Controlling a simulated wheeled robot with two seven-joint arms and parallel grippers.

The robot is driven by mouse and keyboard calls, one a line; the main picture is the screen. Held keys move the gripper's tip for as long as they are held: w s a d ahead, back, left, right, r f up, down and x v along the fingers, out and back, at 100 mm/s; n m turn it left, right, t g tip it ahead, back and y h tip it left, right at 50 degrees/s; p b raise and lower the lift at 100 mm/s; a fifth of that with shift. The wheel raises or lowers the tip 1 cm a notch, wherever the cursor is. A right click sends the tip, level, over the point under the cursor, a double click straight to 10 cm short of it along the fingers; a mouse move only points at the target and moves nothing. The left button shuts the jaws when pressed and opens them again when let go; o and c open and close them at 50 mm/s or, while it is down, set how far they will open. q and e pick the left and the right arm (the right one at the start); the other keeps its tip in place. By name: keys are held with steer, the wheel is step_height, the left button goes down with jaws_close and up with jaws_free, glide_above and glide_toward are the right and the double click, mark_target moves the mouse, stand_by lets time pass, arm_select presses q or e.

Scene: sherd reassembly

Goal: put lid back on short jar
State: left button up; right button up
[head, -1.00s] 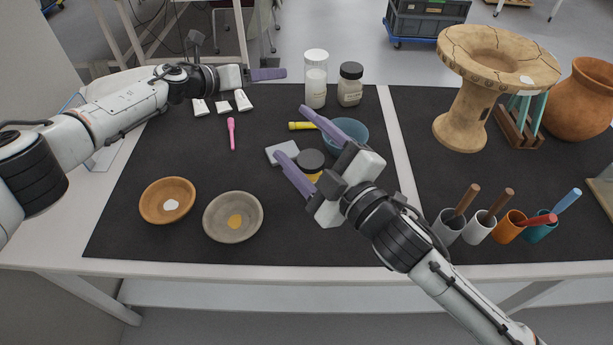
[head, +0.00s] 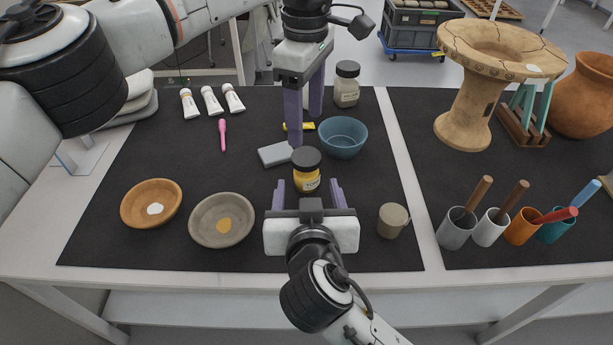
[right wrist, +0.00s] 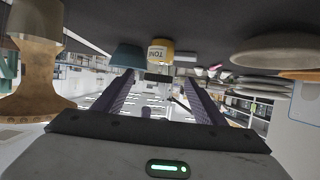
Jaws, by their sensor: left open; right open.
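The short jar (head: 307,182) is yellow and stands upright in the middle of the black mat. A dark round lid (head: 306,158) shows on its top; I cannot tell how firmly it sits. In the right wrist view the yellow jar (right wrist: 160,50) appears upside down. My left gripper (head: 305,132) is open and empty, pointing down above and behind the jar. My right gripper (head: 307,188) is open, low in front of the jar, its fingers pointing towards it on either side. No finger visibly touches the jar or lid.
A blue bowl (head: 343,138) and a grey block (head: 275,154) lie close behind the jar. A beige cup (head: 393,220) stands right of my right gripper. A brown bowl (head: 151,204) and a grey bowl (head: 222,220) are at left. A dark-lidded taller jar (head: 347,86) stands at the back.

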mark_target(306, 168)
steer(key=x, duration=1)
steer(key=shift+w+f, duration=0.1)
steer(key=shift+f, duration=0.05)
steer(key=shift+c, duration=0.5)
jaws_close()
arm_select(q)
steer(key=n, duration=0.4)
steer(key=shift+d+n, duration=0.1)
steer(key=shift+n, duration=0.2)
steer(key=n, duration=1.2)
steer(key=shift+n, duration=0.3)
steer(key=n, duration=0.5)
